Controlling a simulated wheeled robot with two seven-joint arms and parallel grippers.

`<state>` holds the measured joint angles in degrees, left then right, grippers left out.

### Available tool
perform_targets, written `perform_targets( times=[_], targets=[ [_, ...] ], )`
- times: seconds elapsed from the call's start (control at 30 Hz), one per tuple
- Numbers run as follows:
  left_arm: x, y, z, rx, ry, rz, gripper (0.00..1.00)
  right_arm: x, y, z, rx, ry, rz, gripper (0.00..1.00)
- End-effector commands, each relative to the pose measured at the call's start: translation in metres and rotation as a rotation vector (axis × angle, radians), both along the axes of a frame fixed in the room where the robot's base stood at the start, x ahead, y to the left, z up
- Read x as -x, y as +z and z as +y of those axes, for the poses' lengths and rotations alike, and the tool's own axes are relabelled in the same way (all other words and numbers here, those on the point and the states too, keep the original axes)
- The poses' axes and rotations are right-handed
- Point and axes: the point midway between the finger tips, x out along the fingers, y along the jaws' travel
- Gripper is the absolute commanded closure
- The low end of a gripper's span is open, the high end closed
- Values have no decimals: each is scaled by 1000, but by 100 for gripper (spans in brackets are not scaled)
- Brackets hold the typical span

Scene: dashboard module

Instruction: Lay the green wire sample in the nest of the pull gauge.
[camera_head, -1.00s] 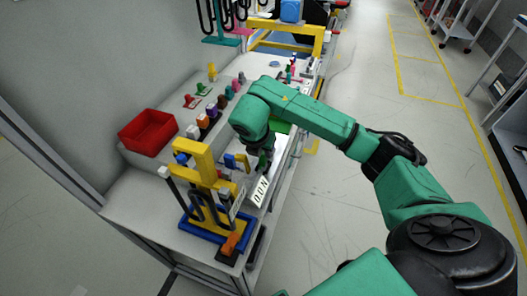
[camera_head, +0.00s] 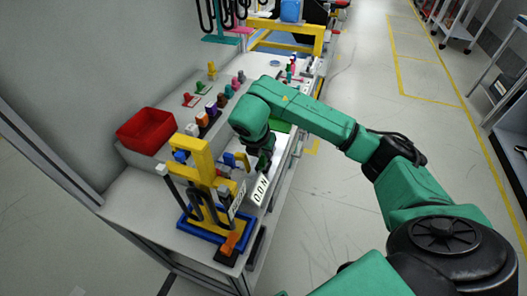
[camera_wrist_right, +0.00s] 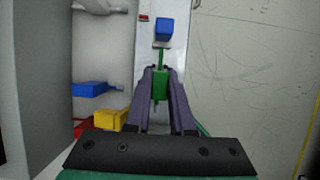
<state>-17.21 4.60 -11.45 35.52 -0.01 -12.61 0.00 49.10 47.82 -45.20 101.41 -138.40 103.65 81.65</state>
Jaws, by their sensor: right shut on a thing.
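My right gripper (camera_wrist_right: 160,88) is shut on the green wire sample (camera_wrist_right: 160,80), whose thicker green part sits between the fingers in the right wrist view. A thin green length runs from it toward a blue block (camera_wrist_right: 164,29) on a pale surface; I cannot tell whether they touch. In the head view the right gripper (camera_head: 265,164) points down at the bench, just behind the white "0.0 N" plate (camera_head: 259,190) of the pull gauge. The wire sample is hidden there by the gripper and arm. The gauge's nest cannot be made out clearly. My left gripper is out of view.
A yellow press-like stand (camera_head: 190,157) on a blue base (camera_head: 187,224) stands close to the gauge at left. A red bin (camera_head: 145,131) and several coloured small parts line the back of the bench. Open floor lies to the right.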

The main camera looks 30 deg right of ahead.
Motion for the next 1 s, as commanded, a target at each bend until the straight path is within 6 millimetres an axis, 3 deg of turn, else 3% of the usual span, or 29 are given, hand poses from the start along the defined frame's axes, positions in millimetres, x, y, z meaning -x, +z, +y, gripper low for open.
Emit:
perform_targets(
  times=[0.6,0.63,0.7,1.0],
  targets=[
    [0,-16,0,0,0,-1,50,0,-17,0,0,0,0,100],
    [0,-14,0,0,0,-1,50,0,-15,0,0,0,0,67],
    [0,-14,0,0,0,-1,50,0,-15,0,0,0,0,44],
    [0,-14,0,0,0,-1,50,0,-15,0,0,0,0,44]
  ],
)
